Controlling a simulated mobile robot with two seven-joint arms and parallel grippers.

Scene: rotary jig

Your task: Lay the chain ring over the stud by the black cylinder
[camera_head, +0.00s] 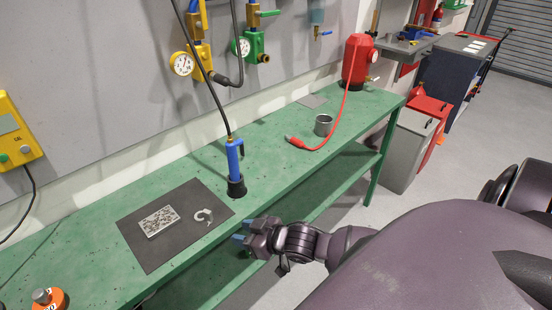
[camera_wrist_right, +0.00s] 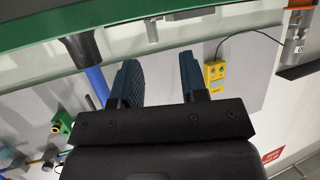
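I cannot clearly pick out a chain ring, a stud or a black cylinder. In the head view, a small grey open-curved piece (camera_head: 203,215) lies on the dark mat (camera_head: 150,256), beside a speckled grey plate (camera_head: 158,221). An orange round fixture (camera_head: 52,302) with a short grey post (camera_head: 40,296) on top is cut off at the lower left. My right gripper (camera_head: 240,239) is over the bench's front edge, to the right of the mat and apart from these things. The wrist view shows its fingers (camera_wrist_right: 162,83) spread with nothing between them. My left gripper is out of view.
A blue tool (camera_head: 235,160) stands in a black base (camera_head: 237,188) behind my right gripper, with a hose rising from it. The green bench (camera_head: 280,160) has clear room between.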

